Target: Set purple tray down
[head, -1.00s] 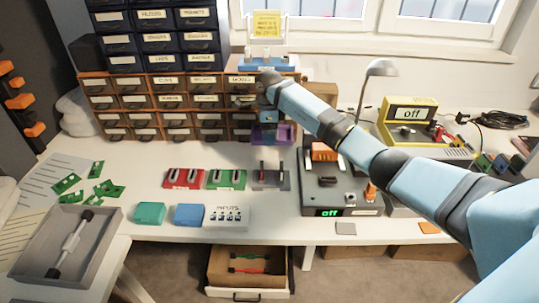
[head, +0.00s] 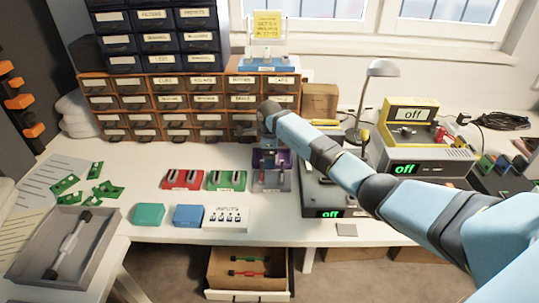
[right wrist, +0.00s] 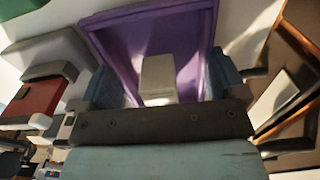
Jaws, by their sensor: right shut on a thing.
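The purple tray (head: 284,157) is in my right gripper (head: 269,158), low over the bench between the drawer cabinet and the grey switch block. In the right wrist view the tray's purple rim and inner wall (right wrist: 128,42) fill the upper middle, and a pale grey block (right wrist: 158,78) shows at its near side. My right gripper (right wrist: 160,88) has a blue finger at each side of that block and is shut on the tray. I cannot tell whether the tray touches the bench. My left gripper is not in view.
A grey switch block (head: 271,181) stands just in front of the tray, with green (head: 227,180) and red (head: 183,179) ones to its left. The drawer cabinet (head: 190,108) stands behind. A grey device (head: 325,200) is at right. Free bench lies left of the tray.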

